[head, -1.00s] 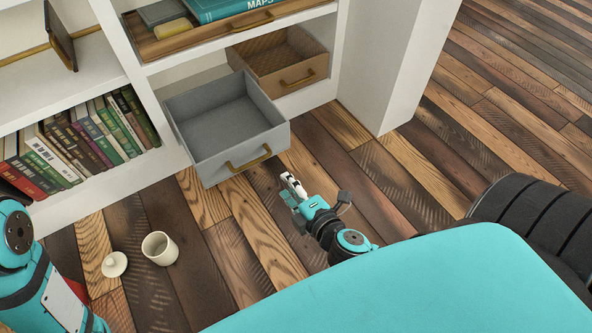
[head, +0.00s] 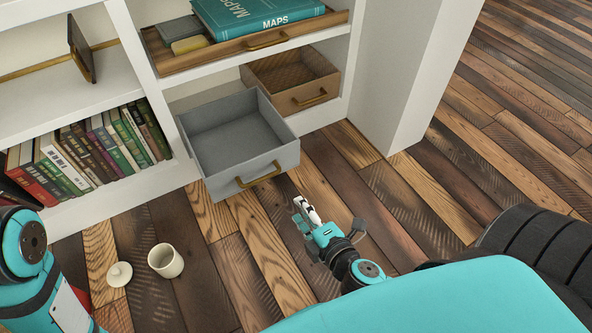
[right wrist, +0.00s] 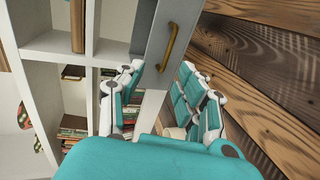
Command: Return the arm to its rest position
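My right arm reaches low over the floor in the head view, with its right gripper (head: 306,212) just in front and to the right of the grey drawer (head: 284,159). In the right wrist view the fingers of the right gripper (right wrist: 163,82) stand apart with nothing between them. The drawer's brass handle (right wrist: 168,46) shows just beyond them, apart from the fingers. The grey drawer is pulled out and looks empty. My left arm (head: 30,265) shows at the lower left of the head view; its gripper is out of the picture.
A cream cup (head: 166,261) and a round lid (head: 119,274) are on the plank floor. The white shelf holds a row of books (head: 95,155), a wooden tray (head: 230,52) with a MAPS book (head: 262,14), and a brown drawer (head: 300,97). Floor at right is clear.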

